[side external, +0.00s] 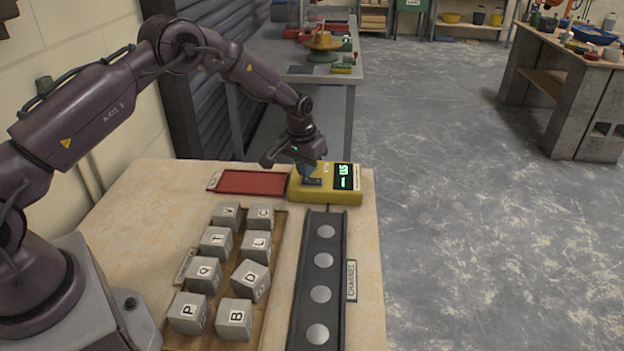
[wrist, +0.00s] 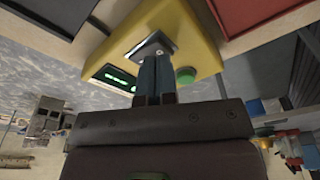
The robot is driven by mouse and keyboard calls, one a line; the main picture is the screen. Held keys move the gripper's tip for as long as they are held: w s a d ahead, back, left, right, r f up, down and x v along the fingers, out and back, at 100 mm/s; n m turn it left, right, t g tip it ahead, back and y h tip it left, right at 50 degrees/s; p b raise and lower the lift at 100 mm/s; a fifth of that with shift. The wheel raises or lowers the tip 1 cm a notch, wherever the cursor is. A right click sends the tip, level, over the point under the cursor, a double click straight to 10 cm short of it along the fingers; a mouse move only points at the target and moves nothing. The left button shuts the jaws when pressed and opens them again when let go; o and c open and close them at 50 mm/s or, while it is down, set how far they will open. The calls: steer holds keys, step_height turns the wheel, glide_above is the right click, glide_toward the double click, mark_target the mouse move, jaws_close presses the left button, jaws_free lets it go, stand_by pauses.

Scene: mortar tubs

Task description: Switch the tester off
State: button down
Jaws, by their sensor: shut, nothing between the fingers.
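The yellow tester (side external: 325,196) sits at the far end of the wooden bench. Its dark display (side external: 343,176) is lit with green characters; the lit display also shows in the wrist view (wrist: 119,76). A dark switch plate (side external: 316,183) is on the tester's top, left of the display. My gripper (side external: 310,176) is shut and empty, pointing down over this plate. In the wrist view the fingertips (wrist: 156,58) are at the plate (wrist: 148,44) and partly hide it. I cannot tell whether they touch it. A green round button (wrist: 186,75) is beside the fingers.
A red tray (side external: 252,182) lies left of the tester. Lettered grey blocks (side external: 216,241) stand on a wooden board in front. A dark channel (side external: 321,290) with several round silver discs runs towards the camera. Bare bench (side external: 150,190) lies to the left.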

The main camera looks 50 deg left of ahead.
steer(key=shift+f, duration=0.65)
steer(key=shift+r, duration=3.55)
steer(key=s, duration=0.1)
steer(key=s+f, duration=0.1)
steer(key=s+g, duration=0.1)
steer(key=shift+s+d+f, duration=0.2)
steer(key=shift+d, duration=0.1)
steer(key=s+d+r+m+t, duration=0.1)
steer(key=s+d+r, duration=0.2)
steer(key=s+r, duration=0.5)
steer(key=s+d+r+m+t, duration=0.1)
steer(key=s+d+r+t, duration=0.1)
steer(key=s+r, duration=0.6)
steer(key=s+d+r+m+t, duration=0.1)
steer(key=s+d+r, duration=0.3)
steer(key=s+r, duration=0.4)
steer(key=s, duration=0.7)
steer(key=shift+d+r+t, duration=0.3)
steer(key=shift+d+t, duration=0.1)
